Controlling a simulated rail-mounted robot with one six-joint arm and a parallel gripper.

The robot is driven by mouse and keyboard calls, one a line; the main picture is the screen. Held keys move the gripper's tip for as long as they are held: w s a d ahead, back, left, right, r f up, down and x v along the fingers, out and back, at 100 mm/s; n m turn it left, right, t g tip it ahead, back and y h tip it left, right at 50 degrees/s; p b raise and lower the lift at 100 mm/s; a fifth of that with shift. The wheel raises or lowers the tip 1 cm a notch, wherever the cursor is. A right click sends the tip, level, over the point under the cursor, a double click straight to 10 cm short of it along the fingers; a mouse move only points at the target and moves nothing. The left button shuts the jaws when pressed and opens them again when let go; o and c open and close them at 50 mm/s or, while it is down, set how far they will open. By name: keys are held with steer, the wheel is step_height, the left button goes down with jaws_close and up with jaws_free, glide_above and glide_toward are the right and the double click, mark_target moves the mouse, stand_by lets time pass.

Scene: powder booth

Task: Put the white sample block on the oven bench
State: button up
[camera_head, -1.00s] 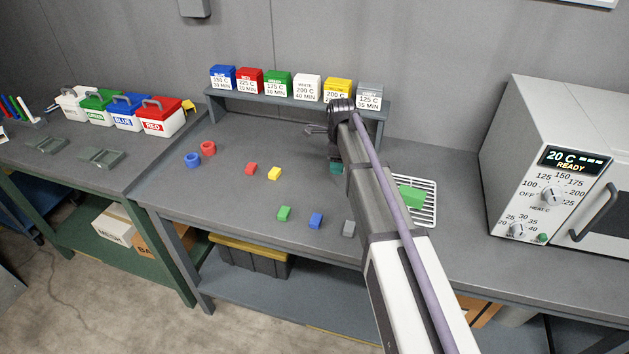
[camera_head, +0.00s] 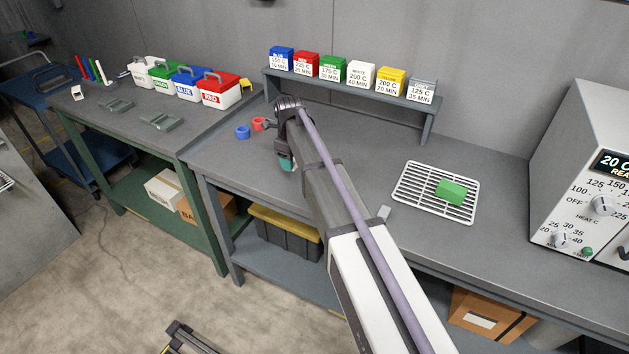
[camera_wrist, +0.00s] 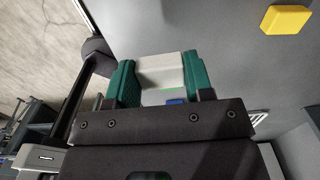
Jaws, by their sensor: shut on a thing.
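My gripper (camera_wrist: 162,80) has green fingers and is shut on the white sample block (camera_wrist: 160,69), one finger at each side of it. In the head view my gripper (camera_head: 287,163) hangs over the left part of the oven bench (camera_head: 502,240), close to the blue and red rings. The block cannot be made out there. Whether it touches the bench is not clear. The oven bench is the grey bench carrying the oven (camera_head: 585,165).
A green block (camera_head: 452,190) lies on a wire rack (camera_head: 412,178). My arm hides most small blocks; a yellow block (camera_wrist: 287,20) and part of a blue block (camera_wrist: 175,101) show in the wrist view. A shelf (camera_head: 350,86) with labelled boxes stands behind.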

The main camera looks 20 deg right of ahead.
mark_target(293, 182)
steer(key=shift+f+b, duration=2.6)
steer(key=shift+f, duration=1.1)
steer(key=shift+c, duration=0.4)
steer(key=o, duration=1)
steer(key=shift+r, duration=0.15)
step_height(293, 182, up, 13)
steer(key=p, duration=1.2)
steer(key=shift+p, duration=0.4)
steer(key=shift+s+f, duration=0.1)
steer(key=shift+f, duration=0.2)
steer(key=s+n, duration=1.8)
steer(key=s, duration=0.1)
steer(key=s+n, duration=0.9)
steer(key=s, duration=0.1)
steer(key=shift+s+d, duration=0.2)
steer(key=shift+s, duration=0.05)
